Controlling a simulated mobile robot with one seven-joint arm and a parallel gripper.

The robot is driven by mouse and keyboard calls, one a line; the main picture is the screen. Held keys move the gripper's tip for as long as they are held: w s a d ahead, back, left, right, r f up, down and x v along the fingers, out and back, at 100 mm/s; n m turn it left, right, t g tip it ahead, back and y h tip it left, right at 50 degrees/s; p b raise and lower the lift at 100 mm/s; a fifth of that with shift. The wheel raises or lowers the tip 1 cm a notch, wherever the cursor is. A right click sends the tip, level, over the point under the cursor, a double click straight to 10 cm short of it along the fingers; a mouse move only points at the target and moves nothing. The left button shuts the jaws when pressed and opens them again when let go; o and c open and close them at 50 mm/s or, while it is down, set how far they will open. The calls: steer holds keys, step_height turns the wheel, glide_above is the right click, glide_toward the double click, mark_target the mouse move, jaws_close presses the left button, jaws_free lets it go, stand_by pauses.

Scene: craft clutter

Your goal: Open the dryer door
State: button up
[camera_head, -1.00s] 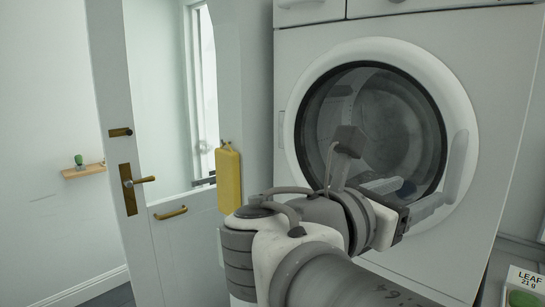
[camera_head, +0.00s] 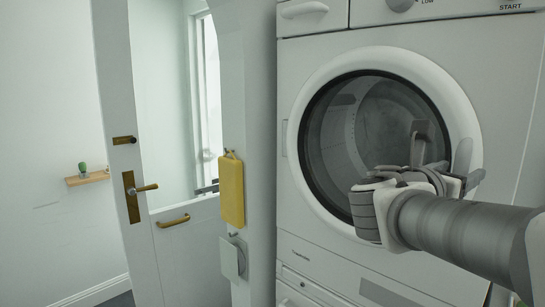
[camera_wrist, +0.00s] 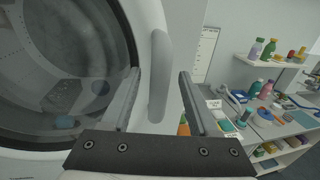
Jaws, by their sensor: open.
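The dryer (camera_head: 290,70) has a round door with a white ring (camera_head: 318,82) and dark glass (camera_head: 345,125). The door looks shut against the front panel. Its upright white handle, on the ring's right side, shows in the wrist view (camera_wrist: 159,80); in the head view my gripper partly hides it. My gripper (camera_head: 456,174) is open at the door's right edge. In the wrist view its left finger (camera_wrist: 122,103) overlaps the ring and its right finger (camera_wrist: 192,105) is right of the handle. The handle appears between the fingers; no contact is clear.
A white door with a brass handle (camera_head: 146,188) stands left of the dryer. A yellow item (camera_head: 232,190) hangs between them. In the wrist view, a cluttered counter (camera_wrist: 285,129) and a shelf with bottles (camera_wrist: 257,49) are at the right.

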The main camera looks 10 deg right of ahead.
steer(key=shift+x, duration=0.8)
jaws_close()
stand_by(0.9)
